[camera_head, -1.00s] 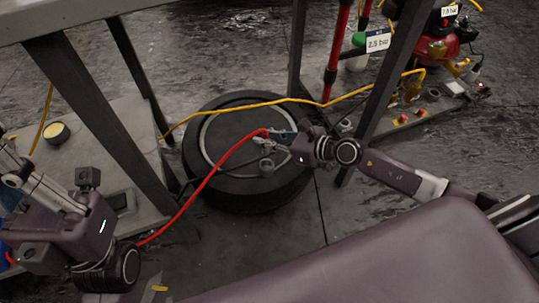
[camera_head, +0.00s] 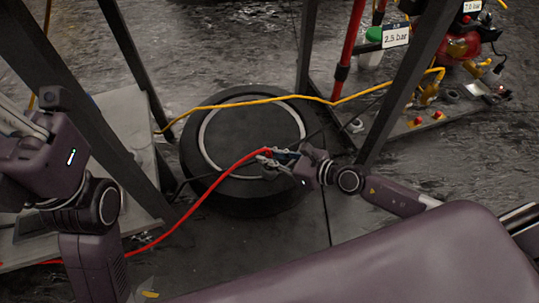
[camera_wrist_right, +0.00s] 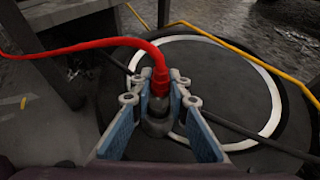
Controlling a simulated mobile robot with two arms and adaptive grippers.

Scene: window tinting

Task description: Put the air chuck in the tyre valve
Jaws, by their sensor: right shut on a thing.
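The tyre (camera_head: 205,135) lies flat on the floor in the middle of the head view, with a pale ring on its upper side. My right gripper (camera_head: 268,158) is over the tyre's near right part. It also shows in the right wrist view (camera_wrist_right: 158,102), shut on the air chuck (camera_wrist_right: 157,106), a grey piece under a red hose end (camera_wrist_right: 160,78). The red hose (camera_head: 215,185) runs from the chuck down to the left. I cannot make out the tyre valve; the gripper and chuck cover that area. My left arm shows at the left, but its gripper fingers do not.
A yellow hose (camera_head: 240,102) crosses above the tyre. Dark frame posts (camera_head: 410,80) stand on both sides. A red compressor (camera_head: 460,47) and a "2.5 bar" label (camera_head: 396,37) are at the upper right. Bare floor (camera_head: 235,60) lies behind the tyre.

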